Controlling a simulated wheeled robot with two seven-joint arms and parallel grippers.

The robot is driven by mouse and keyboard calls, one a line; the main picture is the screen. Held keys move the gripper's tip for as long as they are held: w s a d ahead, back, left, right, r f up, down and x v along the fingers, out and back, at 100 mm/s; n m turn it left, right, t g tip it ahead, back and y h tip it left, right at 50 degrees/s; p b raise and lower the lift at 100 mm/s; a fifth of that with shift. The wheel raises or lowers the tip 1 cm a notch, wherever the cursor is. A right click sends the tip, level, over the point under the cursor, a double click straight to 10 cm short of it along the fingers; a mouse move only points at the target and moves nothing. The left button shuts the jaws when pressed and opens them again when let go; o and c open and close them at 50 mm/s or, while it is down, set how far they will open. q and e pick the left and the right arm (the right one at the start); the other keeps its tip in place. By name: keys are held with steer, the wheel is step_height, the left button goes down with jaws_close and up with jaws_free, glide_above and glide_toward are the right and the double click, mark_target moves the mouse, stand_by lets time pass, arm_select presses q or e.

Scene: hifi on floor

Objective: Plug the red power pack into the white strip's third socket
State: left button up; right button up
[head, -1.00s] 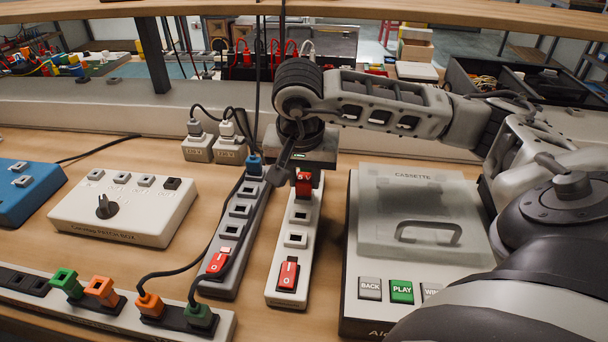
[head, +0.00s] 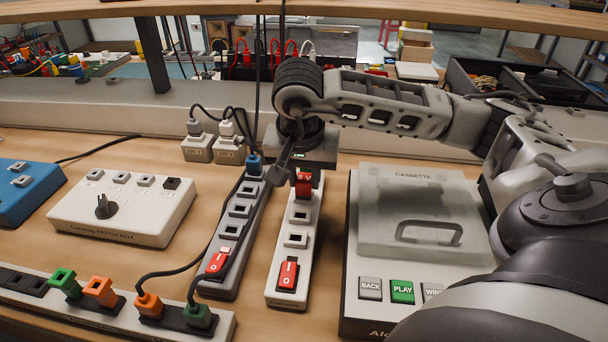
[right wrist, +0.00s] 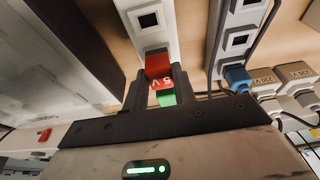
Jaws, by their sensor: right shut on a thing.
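The white strip (head: 274,270) lies on the table with a red rocker switch at its near end and two bare sockets showing. The red power pack (head: 304,186) is at the strip's far end. In the right wrist view the pack (right wrist: 158,64) shows a "5 V" label and a green part between the fingers. My right gripper (right wrist: 160,78) is shut on it from the far side. The pack hides what is under it, so I cannot tell whether it is seated in a socket or just above it. My left gripper is not in view.
A grey strip (head: 218,289) with a blue plug stands close on the left. A cassette deck (head: 352,323) is close on the right. Two white adapters (head: 197,151) sit behind. A patch box (head: 145,222) and a long strip with coloured plugs (head: 224,330) lie left.

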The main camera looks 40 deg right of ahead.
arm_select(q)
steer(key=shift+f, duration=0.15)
arm_select(e)
steer(key=o, duration=1)
arm_select(q)
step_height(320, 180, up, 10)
steer(key=p, duration=1)
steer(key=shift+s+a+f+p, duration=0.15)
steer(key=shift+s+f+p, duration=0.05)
steer(key=shift+p, duration=0.15)
arm_select(e)
steer(key=d+v, duration=0.1)
steer(key=v, duration=2)
steer(key=shift+w+r, duration=0.3)
steer(key=shift+r, duration=0.2)
